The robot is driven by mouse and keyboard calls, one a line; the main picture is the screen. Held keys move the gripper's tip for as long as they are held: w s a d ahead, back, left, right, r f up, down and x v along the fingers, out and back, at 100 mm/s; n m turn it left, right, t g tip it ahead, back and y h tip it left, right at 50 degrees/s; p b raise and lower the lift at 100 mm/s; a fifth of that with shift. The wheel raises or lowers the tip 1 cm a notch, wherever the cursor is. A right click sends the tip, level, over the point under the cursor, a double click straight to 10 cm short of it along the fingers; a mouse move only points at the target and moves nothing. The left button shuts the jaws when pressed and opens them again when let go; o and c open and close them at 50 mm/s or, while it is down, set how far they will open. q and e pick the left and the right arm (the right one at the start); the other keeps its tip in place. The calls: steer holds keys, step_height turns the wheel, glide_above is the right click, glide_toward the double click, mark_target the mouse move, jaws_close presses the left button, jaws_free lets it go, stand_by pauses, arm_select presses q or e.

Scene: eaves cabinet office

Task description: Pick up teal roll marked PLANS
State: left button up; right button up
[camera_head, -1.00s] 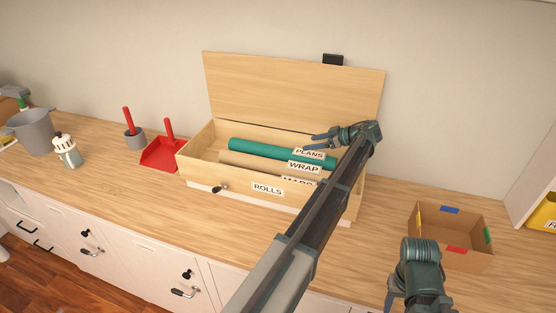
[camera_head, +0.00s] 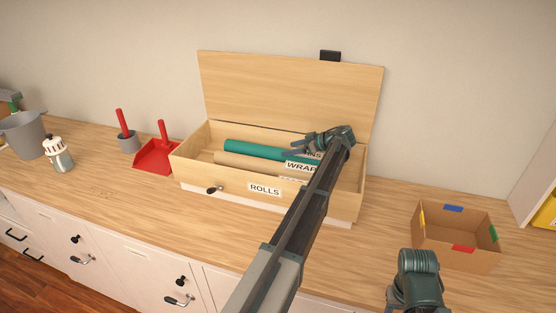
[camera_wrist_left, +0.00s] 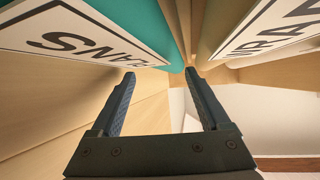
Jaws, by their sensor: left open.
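The teal roll (camera_head: 256,149) lies in the open wooden box marked ROLLS (camera_head: 226,184), along the back. Its white PLANS label is mostly hidden by my left gripper (camera_head: 301,145) in the head view. In the left wrist view the teal roll (camera_wrist_left: 142,22) and its PLANS label run along the upper left. My left gripper (camera_wrist_left: 160,72) is open, with nothing between its fingers. The roll is beside the left finger; I cannot tell whether they touch. Part of my right arm shows at the lower right, but its fingers cannot be made out.
A tan roll marked WRAP (camera_head: 238,160) lies in front of the teal one; another label is partly hidden. The raised lid (camera_head: 290,92) stands behind. A red dustpan (camera_head: 156,157) is left of the box. A cardboard box (camera_head: 458,257) stands to the right, with bare counter between.

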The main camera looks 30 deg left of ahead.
mark_target(282, 150)
arm_select(q)
steer(key=shift+b+x, duration=1.4)
steer(key=shift+x, duration=1.25)
steer(key=shift+d, duration=0.1)
steer(key=shift+c, duration=0.6)
steer(key=c, duration=1.1)
steer(key=shift+r+p, duration=0.15)
steer(key=shift+p, duration=0.15)
step_height(282, 150, up, 12)
steer(key=p, duration=1.2)
steer(key=s+d, duration=0.1)
steer(key=s, duration=0.5)
steer(key=s+d, duration=0.2)
steer(key=s, duration=0.3)
steer(key=s+d, duration=0.1)
steer(key=s, duration=0.5)
steer(key=shift+s+d+f, duration=0.15)
steer(key=shift+s+f, duration=0.05)
steer(key=shift+s, duration=0.15)
